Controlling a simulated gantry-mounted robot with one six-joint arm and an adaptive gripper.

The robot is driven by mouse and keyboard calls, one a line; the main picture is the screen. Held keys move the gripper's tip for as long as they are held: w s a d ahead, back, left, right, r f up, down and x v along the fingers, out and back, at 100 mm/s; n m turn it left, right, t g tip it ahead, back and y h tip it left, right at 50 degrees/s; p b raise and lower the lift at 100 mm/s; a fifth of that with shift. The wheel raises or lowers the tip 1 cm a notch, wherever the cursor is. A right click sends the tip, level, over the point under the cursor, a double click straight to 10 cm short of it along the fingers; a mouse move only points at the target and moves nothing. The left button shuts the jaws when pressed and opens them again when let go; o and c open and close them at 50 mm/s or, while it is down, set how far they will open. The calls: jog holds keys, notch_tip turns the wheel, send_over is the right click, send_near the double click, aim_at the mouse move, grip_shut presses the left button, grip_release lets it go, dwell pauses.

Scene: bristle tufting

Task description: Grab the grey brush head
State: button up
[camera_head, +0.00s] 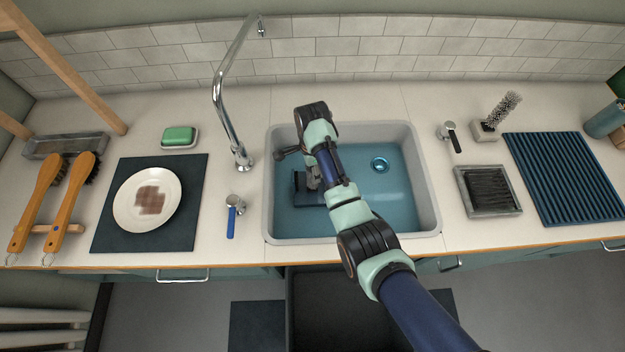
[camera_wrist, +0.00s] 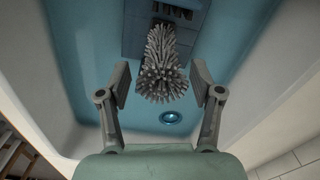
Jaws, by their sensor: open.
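The grey brush head (camera_wrist: 161,65) shows in the wrist view as a tapered tuft of grey bristles. Its upper end meets a dark blue block (camera_wrist: 133,38) in the sink. My gripper (camera_wrist: 161,83) is open, with one finger on each side of the bristles. Gaps show between both fingers and the bristles, so it is not gripped. In the head view my arm reaches over the sink (camera_head: 425,190), and the dark block (camera_head: 308,198) shows beside my forearm. My wrist and arm largely hide the brush head there.
The sink has raised walls and a round drain (camera_head: 380,165). A tall faucet (camera_head: 222,100) stands at its left. To the right are a brush in a holder (camera_head: 486,131), a grey tray (camera_head: 513,206) and a ribbed blue mat (camera_head: 565,180). A plate (camera_head: 128,215) lies on the left.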

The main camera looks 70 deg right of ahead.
jog(key=shift+r, duration=0.1)
grip_shut()
jog(key=shift+r, duration=0.1)
dwell(0.3)
